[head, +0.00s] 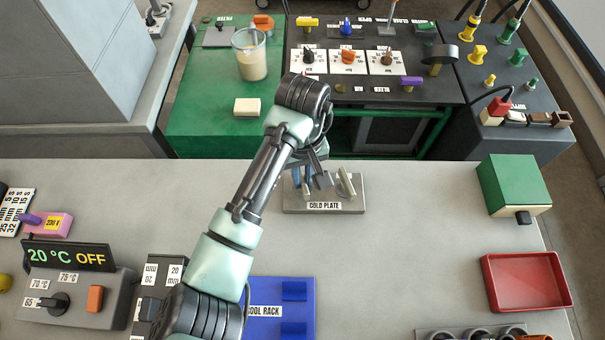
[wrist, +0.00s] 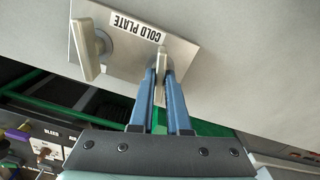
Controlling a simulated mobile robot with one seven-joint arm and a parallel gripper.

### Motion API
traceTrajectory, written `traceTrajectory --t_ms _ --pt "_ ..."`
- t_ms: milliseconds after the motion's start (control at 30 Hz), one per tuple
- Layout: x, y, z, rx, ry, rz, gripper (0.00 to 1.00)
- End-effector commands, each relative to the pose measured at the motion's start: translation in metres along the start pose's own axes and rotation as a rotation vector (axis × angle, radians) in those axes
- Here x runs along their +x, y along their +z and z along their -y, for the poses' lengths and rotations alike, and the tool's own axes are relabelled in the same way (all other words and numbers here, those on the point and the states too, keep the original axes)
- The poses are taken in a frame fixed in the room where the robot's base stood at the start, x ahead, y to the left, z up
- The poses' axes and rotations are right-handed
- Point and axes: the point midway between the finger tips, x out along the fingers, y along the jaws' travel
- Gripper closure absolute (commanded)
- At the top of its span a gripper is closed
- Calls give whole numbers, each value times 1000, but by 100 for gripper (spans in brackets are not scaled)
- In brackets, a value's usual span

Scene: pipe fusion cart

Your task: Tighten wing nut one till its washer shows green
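The cold plate (head: 335,207) is a grey metal block with a name label, lying on the bench. Two pale wing nuts stand on it. The free wing nut (head: 346,184) is on the right in the head view and on the left in the wrist view (wrist: 90,48). My gripper (wrist: 162,78) has its blue fingers on both sides of the other wing nut (wrist: 161,60), apparently touching it. In the head view my gripper (head: 306,183) partly covers that nut. No number shows on either nut. I see no green washer; the held nut's base is mostly hidden.
A blue cool rack (head: 270,318) and a control box reading 20 °C OFF (head: 70,300) are at the front left. A red tray (head: 525,282) and a green box (head: 512,184) are at the right. The bench between them and the plate is clear.

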Motion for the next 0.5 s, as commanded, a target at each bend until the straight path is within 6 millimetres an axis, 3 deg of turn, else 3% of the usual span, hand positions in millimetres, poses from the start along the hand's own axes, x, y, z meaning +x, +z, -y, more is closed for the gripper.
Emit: traceTrajectory --t_ms 500 --pt "-7 -1 -3 38 8 -1 100"
